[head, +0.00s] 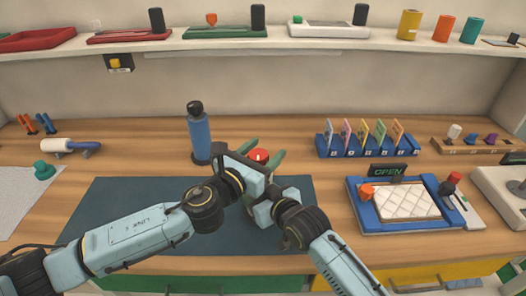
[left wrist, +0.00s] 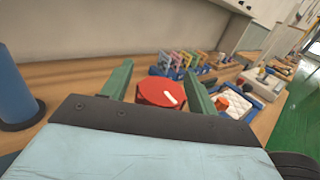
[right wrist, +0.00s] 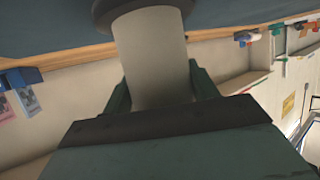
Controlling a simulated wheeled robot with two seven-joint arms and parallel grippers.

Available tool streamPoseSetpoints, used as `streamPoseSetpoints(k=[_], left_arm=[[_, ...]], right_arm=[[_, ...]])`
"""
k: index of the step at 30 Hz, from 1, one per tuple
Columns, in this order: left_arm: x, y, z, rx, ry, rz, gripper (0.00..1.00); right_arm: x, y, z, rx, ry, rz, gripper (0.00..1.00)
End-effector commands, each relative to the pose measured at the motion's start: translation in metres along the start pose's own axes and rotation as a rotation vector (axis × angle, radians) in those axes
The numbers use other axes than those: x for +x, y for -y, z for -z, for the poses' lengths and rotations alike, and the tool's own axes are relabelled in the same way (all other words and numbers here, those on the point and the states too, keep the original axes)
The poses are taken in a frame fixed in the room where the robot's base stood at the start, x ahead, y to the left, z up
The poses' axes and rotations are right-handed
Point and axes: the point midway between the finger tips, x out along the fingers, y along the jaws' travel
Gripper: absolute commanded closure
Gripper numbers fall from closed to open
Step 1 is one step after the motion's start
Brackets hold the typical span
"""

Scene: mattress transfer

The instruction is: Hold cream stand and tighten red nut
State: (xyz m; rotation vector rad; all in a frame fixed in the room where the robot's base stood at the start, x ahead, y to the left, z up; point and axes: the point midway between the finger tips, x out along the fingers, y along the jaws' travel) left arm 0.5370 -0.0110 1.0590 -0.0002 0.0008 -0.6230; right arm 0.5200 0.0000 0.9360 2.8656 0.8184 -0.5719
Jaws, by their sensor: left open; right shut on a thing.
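The red nut (head: 258,155) sits above the middle of the dark mat, with a white mark on its top; it also shows in the left wrist view (left wrist: 158,92). My left gripper (head: 264,153) is open, with one green finger on each side of the nut. The cream stand (right wrist: 152,55) is a pale round column with a dark wider end. My right gripper (right wrist: 158,88) is shut on this column, a green finger on each side. In the head view my arms hide most of the stand and the right gripper.
A blue bottle (head: 200,137) stands close behind my left arm. A blue-framed tray (head: 366,216) with an orange piece lies at the right, with a blue rack of coloured cards (head: 330,151) behind it. The dark mat (head: 110,200) is bare at its left.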

Motion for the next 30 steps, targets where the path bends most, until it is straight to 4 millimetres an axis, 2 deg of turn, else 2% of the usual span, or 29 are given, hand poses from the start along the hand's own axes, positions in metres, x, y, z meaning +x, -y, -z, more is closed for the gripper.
streamPoseSetpoints(k=[4, 14, 23, 30], left_arm=[[-0.0001, -0.0002, -0.0003, 0.0, 0.0, 0.0, 0.43], [-0.0003, -0.0004, -0.0002, 0.0, 0.0, -0.001, 0.85], [0.0002, -0.0005, -0.0006, 0.001, 0.002, 0.038, 0.85], [0.0002, 0.0011, -0.0006, 0.002, 0.002, 0.173, 0.85]], right_arm=[[-0.0003, 0.0001, 0.0045, 0.0, -0.01, 0.0, 0.96], [-0.0003, 0.0, 0.0045, 0.0, -0.01, 0.0, 0.96], [-0.0003, 0.0, 0.0045, 0.0, -0.01, 0.0, 0.96], [-0.0003, 0.0003, 0.0046, 0.001, -0.01, 0.001, 0.96]])
